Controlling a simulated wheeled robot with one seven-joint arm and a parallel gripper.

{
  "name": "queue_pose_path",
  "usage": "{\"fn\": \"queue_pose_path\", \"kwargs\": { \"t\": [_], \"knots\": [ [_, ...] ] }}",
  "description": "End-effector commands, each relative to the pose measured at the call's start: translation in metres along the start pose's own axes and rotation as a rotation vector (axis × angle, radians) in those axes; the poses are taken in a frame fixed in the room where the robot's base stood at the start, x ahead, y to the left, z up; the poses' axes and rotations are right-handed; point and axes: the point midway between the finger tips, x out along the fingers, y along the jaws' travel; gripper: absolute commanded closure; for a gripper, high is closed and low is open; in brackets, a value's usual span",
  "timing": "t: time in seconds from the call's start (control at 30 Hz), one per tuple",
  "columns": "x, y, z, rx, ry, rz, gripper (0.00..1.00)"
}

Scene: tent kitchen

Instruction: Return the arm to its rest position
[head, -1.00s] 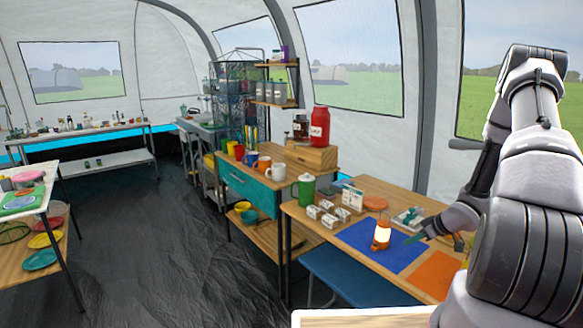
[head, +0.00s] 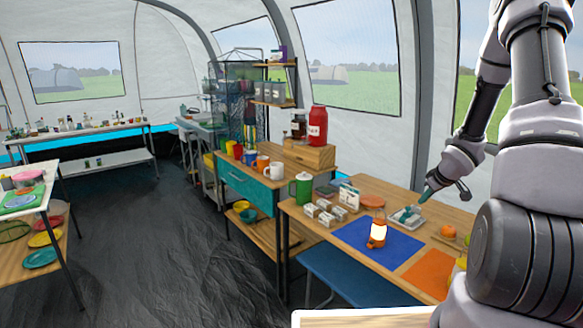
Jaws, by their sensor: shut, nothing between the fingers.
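My arm comes in from the right of the head view, folded with its elbow out of the top of the picture. My gripper (head: 425,195) has teal fingertips, points down and to the left, and is shut and empty. In the picture it shows just above a small grey tray (head: 408,216) on the wooden table; the exact gap is hard to tell. A lit orange lantern (head: 377,234) stands upright on the blue mat (head: 352,237), to the left of the gripper and apart from it.
An orange mat (head: 428,272) lies on the table's near right. Small white boxes (head: 325,212), a green jug (head: 303,189) and an orange disc (head: 371,201) stand at the table's back left. An orange fruit (head: 448,231) is at right. The dark floor (head: 170,250) at left is open.

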Motion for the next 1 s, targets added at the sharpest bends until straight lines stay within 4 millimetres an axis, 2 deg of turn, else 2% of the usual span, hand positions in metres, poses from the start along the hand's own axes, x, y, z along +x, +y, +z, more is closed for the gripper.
{"fn": "queue_pose_path", "kwargs": {
  "t": [0.03,0.2,0.3,0.43,0.57,0.7,0.9,1.0],
  "knots": [
    [-0.023,0.005,-0.016,0.015,-0.005,0.042,1.0],
    [-0.101,0.009,-0.051,0.128,-0.038,0.166,1.0],
    [-0.148,0.002,-0.066,0.208,-0.045,0.217,1.0],
    [-0.208,-0.018,-0.077,0.324,-0.042,0.253,1.0],
    [-0.263,-0.048,-0.081,0.443,-0.029,0.253,1.0],
    [-0.318,-0.088,-0.077,0.574,-0.007,0.21,1.0],
    [-0.382,-0.157,-0.062,0.736,0.022,0.076,1.0],
    [-0.405,-0.186,-0.053,0.792,0.032,-0.001,1.0]
  ]
}}
